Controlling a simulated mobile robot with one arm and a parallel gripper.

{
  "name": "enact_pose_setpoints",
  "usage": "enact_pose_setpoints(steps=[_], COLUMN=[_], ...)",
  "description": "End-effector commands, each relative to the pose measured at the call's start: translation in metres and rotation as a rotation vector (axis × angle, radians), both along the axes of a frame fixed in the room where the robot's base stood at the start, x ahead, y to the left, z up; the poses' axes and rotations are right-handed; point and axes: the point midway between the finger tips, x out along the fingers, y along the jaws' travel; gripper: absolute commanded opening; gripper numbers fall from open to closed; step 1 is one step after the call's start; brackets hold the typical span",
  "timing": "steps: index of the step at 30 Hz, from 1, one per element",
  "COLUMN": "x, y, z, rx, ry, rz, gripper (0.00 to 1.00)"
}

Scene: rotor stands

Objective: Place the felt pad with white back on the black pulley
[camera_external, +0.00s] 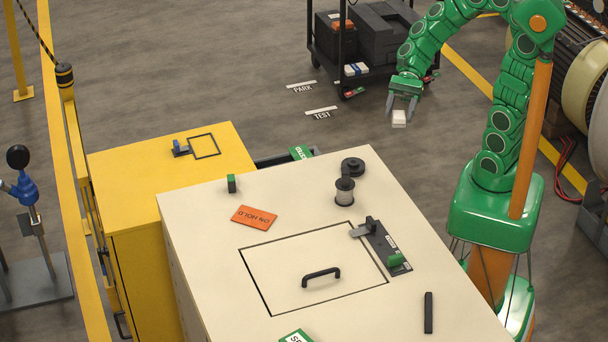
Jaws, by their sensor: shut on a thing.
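My gripper (401,112) is at the upper right, above the grey floor and beyond the beige cabinet. It points down and is shut on a small white block-like piece, which looks like the felt pad with white back (399,119). The pad hangs at the fingertips, clear of any surface that I can see. A low black round piece, which looks like the black pulley (352,166), lies on the far edge area of the beige cabinet top, to the lower left of my gripper. Its fine shape is too small to tell.
A spool with dark ends (345,192) stands just in front of the pulley on the beige cabinet (200,230). A black latch plate (385,247), an orange card (254,217) and a handle (321,276) are also on top. A dark cart (343,60) stands behind my gripper.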

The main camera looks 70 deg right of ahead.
Motion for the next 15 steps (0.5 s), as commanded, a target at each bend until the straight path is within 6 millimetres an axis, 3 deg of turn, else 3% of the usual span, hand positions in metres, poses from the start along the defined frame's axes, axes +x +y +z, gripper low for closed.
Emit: enact_pose_setpoints(steps=[6, 10, 11, 12, 15], x=[-0.011, -0.007, -0.005, -0.002, 0.008], y=[-0.005, -0.003, -0.002, 0.000, 0.006], z=[0.001, -0.002, -0.003, -0.005, -0.011], rx=[-0.002, -0.001, -0.002, -0.001, -0.001], ry=[-0.001, 0.000, 0.000, 0.002, 0.003], rz=[-0.014, -0.013, -0.013, -0.012, -0.009], gripper=[0.28, 0.28, 0.26, 0.10, 0.11])
